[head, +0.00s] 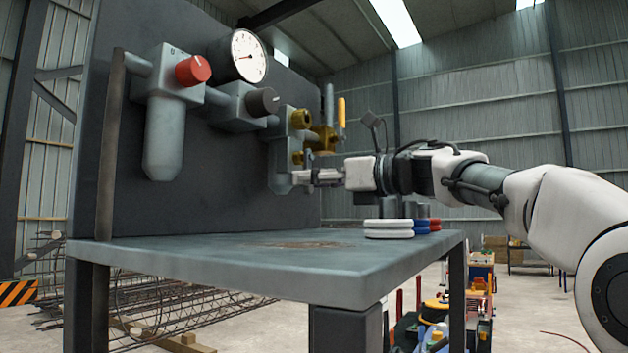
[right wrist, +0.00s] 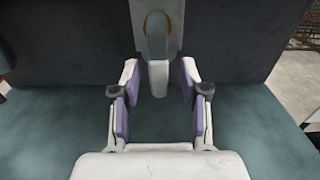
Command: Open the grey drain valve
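The grey drain valve shows in the right wrist view as a rounded grey lever (right wrist: 157,52) hanging down in front of a pale block with a brass-coloured ring. Its lower end lies between my right gripper's fingertips (right wrist: 159,78), with a gap on each side. My right gripper is open and holds nothing. In the head view, the right gripper (head: 302,178) reaches in from the right to the foot of the grey housing (head: 281,165) under the brass fittings. The lever itself is hard to make out there. My left gripper is not in view.
On the dark panel are a red knob (head: 193,70), a dial gauge (head: 248,56), a dark grey knob (head: 263,101) and a yellow lever (head: 341,112). White rings (head: 389,229) lie on the bench (head: 215,256) at the right. The bench's middle is clear.

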